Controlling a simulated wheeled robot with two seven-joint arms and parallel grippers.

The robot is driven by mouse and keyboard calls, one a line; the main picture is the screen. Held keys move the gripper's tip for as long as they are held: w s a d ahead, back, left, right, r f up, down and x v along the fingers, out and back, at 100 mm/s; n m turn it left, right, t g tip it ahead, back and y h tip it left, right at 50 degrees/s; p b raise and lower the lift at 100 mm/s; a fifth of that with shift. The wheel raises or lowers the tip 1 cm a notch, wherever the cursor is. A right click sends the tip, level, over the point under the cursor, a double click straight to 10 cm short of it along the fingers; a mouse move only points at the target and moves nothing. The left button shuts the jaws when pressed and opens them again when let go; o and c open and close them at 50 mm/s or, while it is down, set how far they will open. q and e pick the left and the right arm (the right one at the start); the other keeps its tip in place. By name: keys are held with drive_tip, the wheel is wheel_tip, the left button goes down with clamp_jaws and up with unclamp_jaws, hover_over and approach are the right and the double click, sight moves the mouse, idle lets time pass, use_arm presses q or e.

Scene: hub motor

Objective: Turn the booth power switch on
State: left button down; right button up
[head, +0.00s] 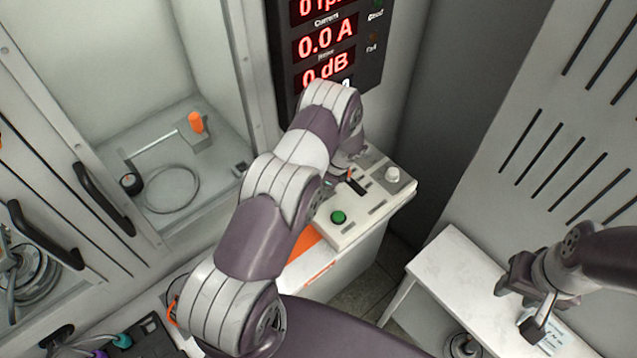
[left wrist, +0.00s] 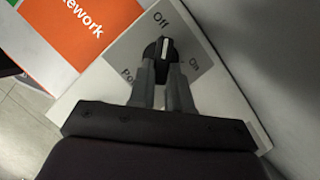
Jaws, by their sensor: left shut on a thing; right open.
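The power switch (left wrist: 165,49) is a black rotary knob with a white line on a grey plate marked Off, On and Power. In the left wrist view its white line points up, roughly towards Off. My left gripper (left wrist: 166,85) has its two fingers on either side of the knob, shut on it. In the head view my left arm covers much of this area, and I cannot make out the switch clearly. My right gripper (head: 525,305) is open and empty above the white table at the right.
A control box (head: 365,207) with a green button (head: 338,217) and a pale knob (head: 392,174) stands beside my left arm. A red-lit display (head: 325,45) hangs behind. An orange Rework sign (left wrist: 75,35) lies beside the switch plate. The white table (head: 450,262) is at right.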

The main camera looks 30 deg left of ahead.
use_arm(q)
drive_tip(key=m, duration=0.1)
drive_tip(key=m+t+b, duration=0.1)
drive_tip(key=m, duration=0.1)
drive_tip(key=shift+s, duration=0.25)
drive_tip(key=m+b, duration=0.1)
drive_tip(key=m+t+b, duration=0.1)
drive_tip(key=m, duration=0.1)
drive_tip(key=shift+s+f, duration=0.2)
drive_tip(key=shift+s, duration=0.05)
drive_tip(key=m+t+b, duration=0.1)
drive_tip(key=m+b, duration=0.3)
drive_tip(key=s+m+t+h+b, duration=0.1)
drive_tip(key=m+b, duration=0.1)
drive_tip(key=b, duration=0.1)
drive_tip(key=shift+a+t, duration=0.3)
drive_tip(key=m+b, duration=0.2)
drive_tip(key=shift+s+a+r+m+t+h, duration=0.1)
drive_tip(key=shift+m+t+h, duration=0.2)
drive_tip(key=shift+h, duration=0.1)
drive_tip(key=shift+a+r+m+h+b, duration=0.1)
drive_tip(key=shift+m+h+b, duration=0.15)
drive_tip(key=shift+m, duration=0.35)
drive_tip(key=shift+a+r+m+h+b, duration=0.15)
drive_tip(key=shift+m+b, duration=0.2)
drive_tip(key=shift+m, duration=0.25)
